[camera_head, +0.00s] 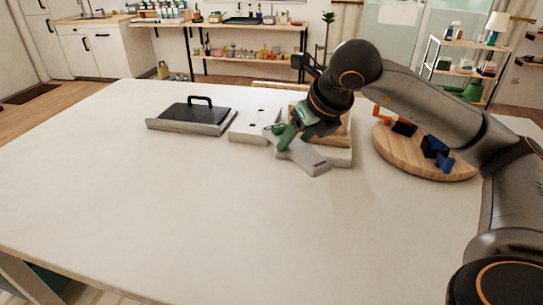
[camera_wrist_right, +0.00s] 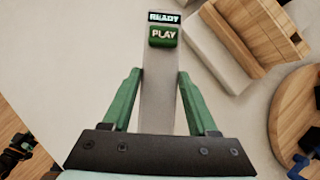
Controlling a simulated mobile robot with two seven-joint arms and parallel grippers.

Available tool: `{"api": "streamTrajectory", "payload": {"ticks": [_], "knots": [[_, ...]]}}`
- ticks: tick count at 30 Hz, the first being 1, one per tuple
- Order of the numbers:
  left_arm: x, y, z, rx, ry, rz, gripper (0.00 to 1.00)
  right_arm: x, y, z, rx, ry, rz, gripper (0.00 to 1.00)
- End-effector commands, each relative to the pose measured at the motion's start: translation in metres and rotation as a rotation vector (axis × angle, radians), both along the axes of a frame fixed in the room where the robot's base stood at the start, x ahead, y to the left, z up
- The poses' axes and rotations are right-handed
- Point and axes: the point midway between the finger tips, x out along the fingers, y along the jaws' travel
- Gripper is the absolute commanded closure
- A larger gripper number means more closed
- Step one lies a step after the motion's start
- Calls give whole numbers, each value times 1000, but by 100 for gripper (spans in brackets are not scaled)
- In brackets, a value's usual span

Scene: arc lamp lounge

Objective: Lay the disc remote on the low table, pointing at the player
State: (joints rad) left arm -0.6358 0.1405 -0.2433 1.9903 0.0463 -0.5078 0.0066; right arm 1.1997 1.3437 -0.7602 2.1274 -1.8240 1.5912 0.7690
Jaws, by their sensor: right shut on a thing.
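The disc remote (camera_head: 305,160) is a long grey bar. In the right wrist view the remote (camera_wrist_right: 161,75) shows a dark screen reading READY and a green PLAY button. My right gripper (camera_head: 287,134) has green fingers, one on each side of the bar, and is shut on it. The remote is over the middle of the low table (camera_head: 150,205); I cannot tell whether it touches the top. Which thing is the player is not clear: a flat white box (camera_head: 254,126) and a grey unit with a black handled top (camera_head: 192,116) stand left of the gripper. My left gripper is out of view.
A wooden block on a pale base (camera_head: 340,155) stands just behind and right of the remote. A round wooden board (camera_head: 430,168) with dark, blue and orange pieces lies further right, partly behind my right arm. The table's front and left are clear.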

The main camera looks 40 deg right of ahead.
Motion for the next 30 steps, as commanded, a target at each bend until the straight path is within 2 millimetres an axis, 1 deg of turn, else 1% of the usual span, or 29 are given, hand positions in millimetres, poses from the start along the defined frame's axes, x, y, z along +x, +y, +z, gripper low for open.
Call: {"api": "streamTrajectory", "payload": {"ticks": [1, 5, 6, 9, 12, 17, 20, 21, 25, 27, 30], "knots": [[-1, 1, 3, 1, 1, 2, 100, 14, 2, -4, 4, 3, 1, 100], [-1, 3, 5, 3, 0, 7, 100, 46, 5, -19, 3, 2, 2, 100], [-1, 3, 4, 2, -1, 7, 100, 52, 5, -29, 1, 4, -1, 100], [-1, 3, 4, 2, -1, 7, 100, 66, 6, -48, 2, 3, 0, 100], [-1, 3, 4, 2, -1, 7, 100, 77, 6, -60, 1, 1, -1, 100], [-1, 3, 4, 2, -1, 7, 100, 86, 7, -69, 0, -1, -1, 100], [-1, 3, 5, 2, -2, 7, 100, 93, 8, -80, 0, 1, 0, 100], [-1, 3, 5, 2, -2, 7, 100, 93, 7, -86, -3, 3, -1, 100], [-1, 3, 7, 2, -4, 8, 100, 92, 7, -103, -1, 1, -1, 100], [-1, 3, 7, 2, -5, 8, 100, 92, 7, -108, -1, -1, -1, 100], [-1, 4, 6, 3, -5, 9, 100, 92, 7, -109, 0, -2, 0, 100]]}}
